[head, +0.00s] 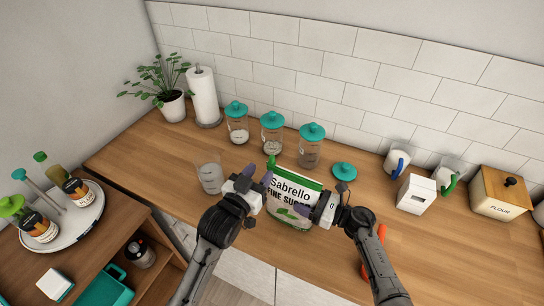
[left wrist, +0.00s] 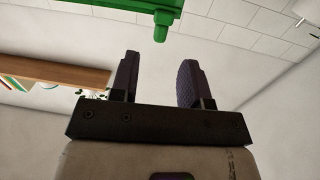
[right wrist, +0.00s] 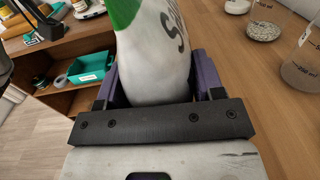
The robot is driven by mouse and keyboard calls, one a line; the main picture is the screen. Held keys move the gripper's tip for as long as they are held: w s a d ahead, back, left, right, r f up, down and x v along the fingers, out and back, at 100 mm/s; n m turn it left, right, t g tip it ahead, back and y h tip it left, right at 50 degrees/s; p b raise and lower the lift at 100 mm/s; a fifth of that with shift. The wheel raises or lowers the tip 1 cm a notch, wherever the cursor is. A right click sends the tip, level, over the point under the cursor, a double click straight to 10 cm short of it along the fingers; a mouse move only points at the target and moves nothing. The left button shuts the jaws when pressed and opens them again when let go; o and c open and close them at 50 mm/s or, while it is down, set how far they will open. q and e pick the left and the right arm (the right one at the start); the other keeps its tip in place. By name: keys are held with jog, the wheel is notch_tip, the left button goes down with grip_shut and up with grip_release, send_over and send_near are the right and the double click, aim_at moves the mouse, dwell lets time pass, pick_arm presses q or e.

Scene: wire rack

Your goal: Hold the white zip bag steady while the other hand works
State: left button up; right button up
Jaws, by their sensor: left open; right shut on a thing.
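The white zip bag (head: 290,208), printed "Sabrello Fine Sugar" with a green top, stands on the wooden counter. My right gripper (head: 309,209) is shut on the bag's right side; in the right wrist view the white bag (right wrist: 155,60) fills the space between the fingers. My left gripper (head: 257,181) is open and empty at the bag's upper left. In the left wrist view the green zip strip (left wrist: 100,12) with its green slider tab (left wrist: 161,25) is beyond the left gripper's fingertips, apart from them.
A clear beaker (head: 210,177) stands left of my left gripper. Several teal-lidded jars (head: 272,135) stand behind the bag, and a loose teal lid (head: 344,171) lies right of them. A white box (head: 416,194) and flour box (head: 499,195) are further right. An orange object (head: 375,250) lies beside my right arm.

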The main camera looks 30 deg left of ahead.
aim_at(270, 159)
pick_arm(q)
jog(key=shift+w+d, duration=0.15)
jog(key=shift+w, duration=4.2)
jog(key=shift+c, duration=0.2)
jog(key=c, duration=0.6)
jog(key=shift+d, duration=4.05)
jog(key=shift+s+d, duration=0.1)
jog(key=shift+d, duration=1.5)
jog(key=o, duration=0.6)
jog(key=shift+o, duration=0.2)
